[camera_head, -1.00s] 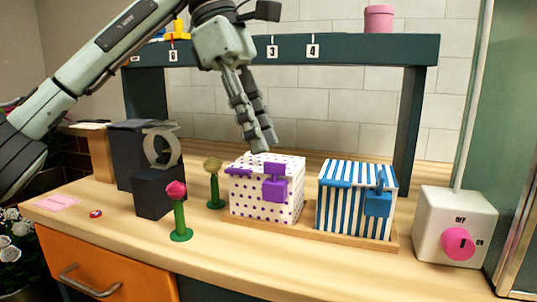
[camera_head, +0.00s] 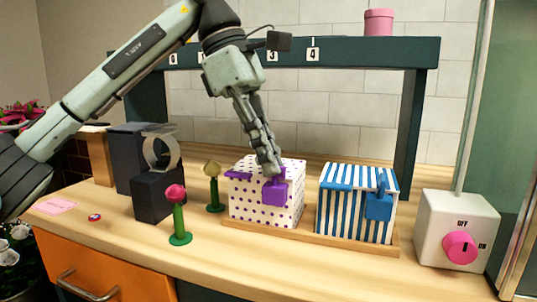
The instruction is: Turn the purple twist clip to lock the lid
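The purple twist clip (camera_head: 275,191) is on the front of the white box with purple dots (camera_head: 248,203), near its top edge. The box's lid looks closed. My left gripper (camera_head: 270,166) comes down from above, its fingertips at the top of the purple clip and covering its upper part. The fingers look close together, but whether they grip the clip or only touch it is hidden. My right gripper is not in view.
A blue-striped box (camera_head: 346,205) with a blue clip (camera_head: 379,204) stands just right on the same wooden tray (camera_head: 310,236). A pink flower (camera_head: 178,215) and a yellowish one (camera_head: 213,188) stand left. A dial box (camera_head: 455,230) stands right. A shelf (camera_head: 380,52) spans behind.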

